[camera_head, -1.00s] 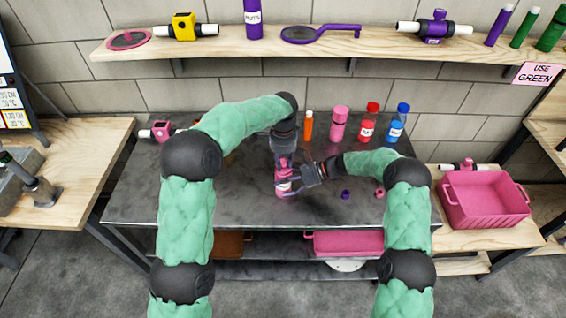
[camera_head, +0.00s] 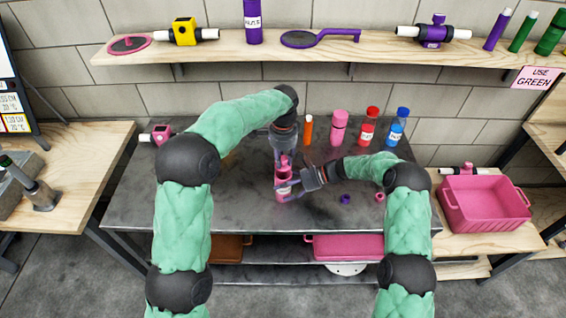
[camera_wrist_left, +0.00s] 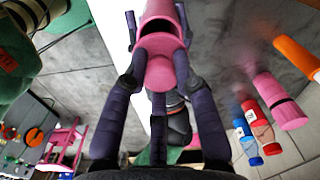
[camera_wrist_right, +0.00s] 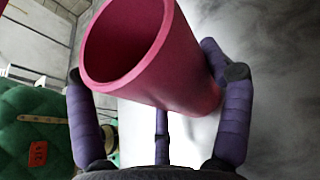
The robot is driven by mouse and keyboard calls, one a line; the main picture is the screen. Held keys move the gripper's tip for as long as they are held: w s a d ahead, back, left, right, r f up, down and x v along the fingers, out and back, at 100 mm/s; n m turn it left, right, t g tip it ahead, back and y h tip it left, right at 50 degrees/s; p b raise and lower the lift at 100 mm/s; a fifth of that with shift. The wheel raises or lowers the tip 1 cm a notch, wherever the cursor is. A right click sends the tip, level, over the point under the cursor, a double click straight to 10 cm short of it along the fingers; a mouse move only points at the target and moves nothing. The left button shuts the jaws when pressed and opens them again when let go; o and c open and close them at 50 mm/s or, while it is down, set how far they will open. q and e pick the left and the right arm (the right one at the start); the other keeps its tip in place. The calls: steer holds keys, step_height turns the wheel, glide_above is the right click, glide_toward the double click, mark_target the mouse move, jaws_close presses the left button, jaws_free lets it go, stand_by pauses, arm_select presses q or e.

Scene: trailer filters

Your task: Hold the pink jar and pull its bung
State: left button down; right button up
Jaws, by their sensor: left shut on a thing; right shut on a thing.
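The pink jar (camera_head: 283,190) stands over the middle of the metal table, and its white label shows. My right gripper (camera_head: 293,188) is shut around it from the right. In the right wrist view the jar (camera_wrist_right: 165,55) shows a wide, empty open mouth, with fingers on both sides. My left gripper (camera_head: 284,156) is above the jar, pointing down, shut on the pink bung (camera_head: 285,161). In the left wrist view the bung (camera_wrist_left: 160,72) sits between the fingers, near the jar (camera_wrist_left: 163,14). The bung is out of the mouth, a little above it.
An orange marker (camera_head: 307,130), a pink bottle (camera_head: 339,128), a red bottle (camera_head: 368,126) and a blue bottle (camera_head: 397,127) stand at the table's back. A small purple piece (camera_head: 345,199) and a pink ring (camera_head: 380,197) lie right of the jar. A pink crate (camera_head: 485,205) is farther right.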

steer(key=o, duration=1.6)
steer(key=shift+o, duration=0.2)
